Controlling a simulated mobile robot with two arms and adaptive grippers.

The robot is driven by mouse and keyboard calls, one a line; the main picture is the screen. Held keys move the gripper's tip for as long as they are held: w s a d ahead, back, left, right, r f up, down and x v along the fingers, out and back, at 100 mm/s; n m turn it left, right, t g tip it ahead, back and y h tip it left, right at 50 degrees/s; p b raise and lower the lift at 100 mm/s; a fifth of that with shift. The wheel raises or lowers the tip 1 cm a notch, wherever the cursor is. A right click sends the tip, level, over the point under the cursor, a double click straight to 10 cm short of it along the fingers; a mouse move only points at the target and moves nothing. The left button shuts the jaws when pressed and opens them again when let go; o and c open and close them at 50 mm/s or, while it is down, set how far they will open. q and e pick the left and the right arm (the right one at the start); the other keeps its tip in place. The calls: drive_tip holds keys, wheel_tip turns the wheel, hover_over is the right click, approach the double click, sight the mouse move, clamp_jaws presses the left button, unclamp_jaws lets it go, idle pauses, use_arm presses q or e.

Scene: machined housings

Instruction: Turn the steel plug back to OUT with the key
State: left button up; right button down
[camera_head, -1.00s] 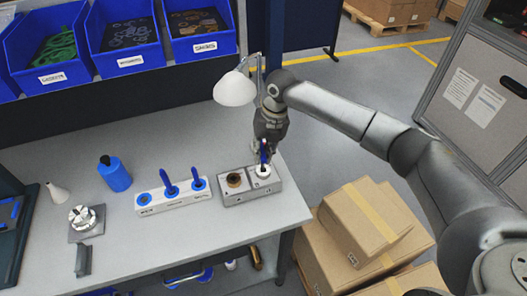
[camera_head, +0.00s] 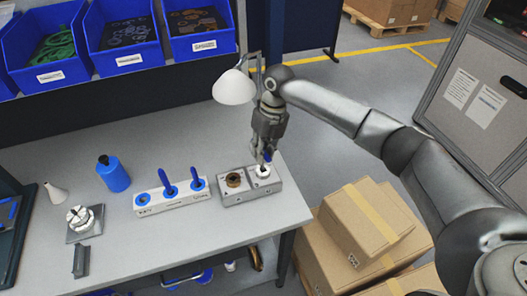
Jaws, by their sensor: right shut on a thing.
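A grey metal housing block (camera_head: 249,193) sits at the right end of the bench. My right gripper (camera_head: 264,156) points down over the steel plug and is shut on the blue-handled key, which is mostly hidden by the fingers. The key's lower end is at the steel plug; how deep it sits cannot be told. The plug's markings are too small to read. My left gripper is not in view.
A white holder (camera_head: 174,199) with two blue-handled tools stands left of the housing. A blue bottle (camera_head: 114,174) and a round chuck-like fixture (camera_head: 80,219) are farther left. A white lamp (camera_head: 234,87) stands close behind my right gripper. Cardboard boxes (camera_head: 363,232) are beside the bench.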

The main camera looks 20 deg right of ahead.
drive_tip(key=shift+a+n, duration=0.3)
drive_tip(key=shift+n, duration=0.5)
drive_tip(key=c, duration=1.3)
unclamp_jaws()
drive_tip(key=shift+w+a, duration=0.1)
drive_tip(key=shift+a, duration=0.05)
drive_tip(key=shift+d, duration=0.2)
